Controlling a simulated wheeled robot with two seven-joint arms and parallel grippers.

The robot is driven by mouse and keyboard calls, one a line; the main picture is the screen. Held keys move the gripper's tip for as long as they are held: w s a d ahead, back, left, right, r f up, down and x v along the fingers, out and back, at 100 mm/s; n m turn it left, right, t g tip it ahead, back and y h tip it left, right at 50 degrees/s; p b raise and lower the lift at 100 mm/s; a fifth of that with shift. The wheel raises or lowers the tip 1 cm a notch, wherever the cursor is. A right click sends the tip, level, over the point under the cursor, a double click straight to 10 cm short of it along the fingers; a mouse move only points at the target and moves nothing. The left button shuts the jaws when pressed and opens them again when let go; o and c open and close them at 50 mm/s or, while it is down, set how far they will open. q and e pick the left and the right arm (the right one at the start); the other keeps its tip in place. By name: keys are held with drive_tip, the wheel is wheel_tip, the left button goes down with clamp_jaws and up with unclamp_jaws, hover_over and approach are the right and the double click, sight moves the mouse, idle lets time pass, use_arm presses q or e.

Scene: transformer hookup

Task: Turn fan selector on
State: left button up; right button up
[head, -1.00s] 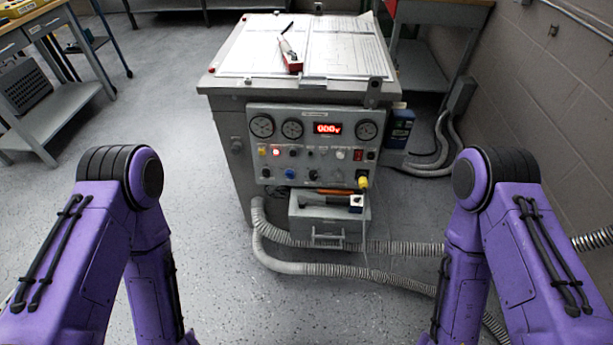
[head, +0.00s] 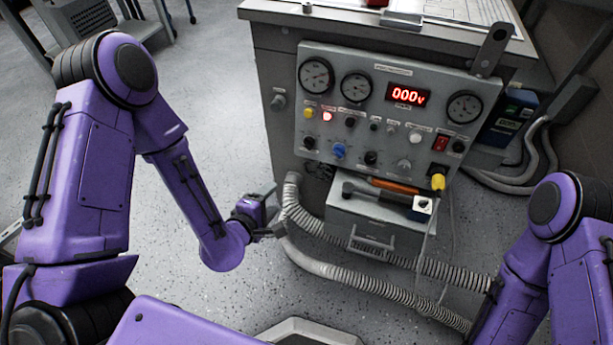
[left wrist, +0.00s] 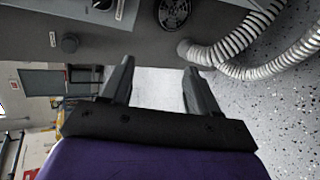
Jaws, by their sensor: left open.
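The control panel (head: 395,105) on the front of the grey cabinet carries gauges, a red display reading 000, buttons and rotary knobs. Its knobs include a blue one (head: 339,151) and black ones (head: 371,158). The labels are too small to read, so I cannot tell which is the fan selector. My left gripper (head: 278,212) is open and empty, left of and below the panel, near the grey hose. In the left wrist view its fingers (left wrist: 158,68) are spread apart, with nothing between them. My right arm shows at the lower right, its gripper out of view.
Corrugated hoses (head: 330,268) run along the floor. A round vent (left wrist: 173,14) and a side knob (left wrist: 69,44) are on the cabinet. Floor left of the cabinet is clear.

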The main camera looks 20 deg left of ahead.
sight(307, 146)
use_arm(q)
drive_tip(key=w+d+r+n+t+b, duration=0.1)
drive_tip(key=w+n+b, duration=0.1)
drive_tip(key=w, duration=0.3)
drive_tip(key=w+d+r+n+t+h+b, duration=0.1)
drive_tip(key=w+n+t, duration=0.1)
drive_tip(key=w, duration=0.3)
drive_tip(key=w+d+r+n+t+b, duration=0.1)
drive_tip(key=w+d+r+n+b, duration=0.1)
drive_tip(key=w, duration=0.3)
drive_tip(key=shift+w+d+t+h+b, duration=0.1)
drive_tip(key=shift+w+t+h+b, duration=0.1)
drive_tip(key=shift+t+h+b, duration=0.15)
drive_tip(key=c, duration=1)
use_arm(e)
wheel_tip(307, 146, down, 9)
